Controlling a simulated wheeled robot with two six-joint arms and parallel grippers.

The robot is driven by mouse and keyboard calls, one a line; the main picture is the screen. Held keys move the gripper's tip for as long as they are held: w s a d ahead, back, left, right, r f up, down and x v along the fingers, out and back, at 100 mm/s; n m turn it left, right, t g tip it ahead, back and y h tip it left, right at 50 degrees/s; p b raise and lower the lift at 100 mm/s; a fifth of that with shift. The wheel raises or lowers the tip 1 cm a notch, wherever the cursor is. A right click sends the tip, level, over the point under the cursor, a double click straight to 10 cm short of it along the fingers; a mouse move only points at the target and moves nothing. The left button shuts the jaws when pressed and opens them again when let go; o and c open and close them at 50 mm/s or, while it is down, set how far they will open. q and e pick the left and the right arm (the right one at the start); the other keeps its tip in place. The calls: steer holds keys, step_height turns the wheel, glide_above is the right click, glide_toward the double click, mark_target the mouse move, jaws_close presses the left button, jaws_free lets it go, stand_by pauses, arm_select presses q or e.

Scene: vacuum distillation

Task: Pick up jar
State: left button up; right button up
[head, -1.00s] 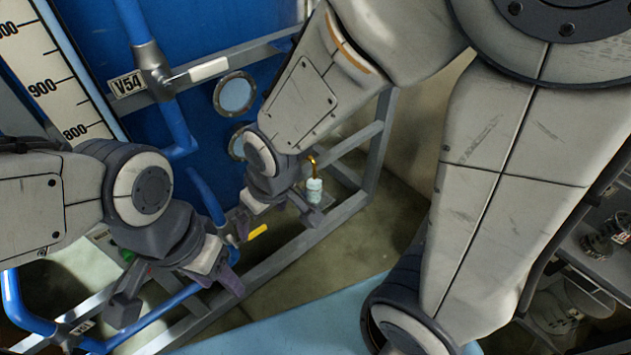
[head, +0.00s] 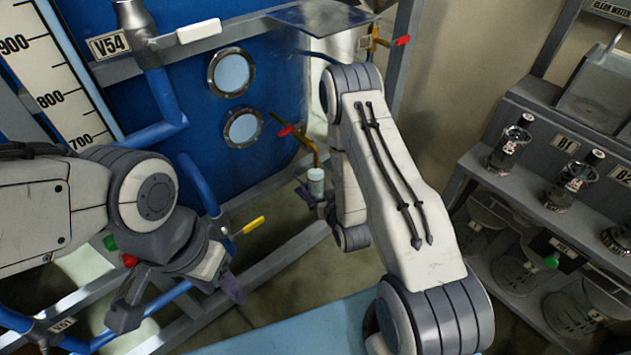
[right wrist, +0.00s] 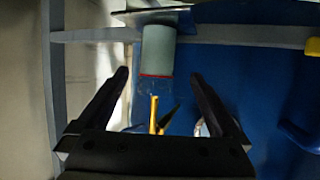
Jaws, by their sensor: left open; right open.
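The jar (head: 316,180) is small, with pale blue-green contents, and stands below a brass tap pipe (head: 295,134) in front of the blue panel. In the right wrist view the jar (right wrist: 158,50) appears upside down, with its base against a dark shelf and a red line around it. My right gripper (right wrist: 160,88) is open; its two fingers point toward the jar, one on each side of the view, with the jar ahead of them and not visibly touched. In the head view my right arm largely hides this gripper. My left gripper (head: 182,302) is open and empty at lower left.
Grey frame rails (head: 275,255) run around the jar's spot. A blue panel (head: 185,110) with round windows stands behind. At right, a shelf rack holds dark-capped bottles (head: 510,145). A yellow-handled valve (head: 252,226) is near my left gripper.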

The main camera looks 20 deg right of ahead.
mark_target(317, 183)
steer(key=x, duration=0.4)
steer(key=shift+w, duration=0.15)
steer(key=x, duration=0.5)
steer(key=shift+w+d+r, duration=0.2)
steer(key=shift+d, duration=0.1)
jaws_close()
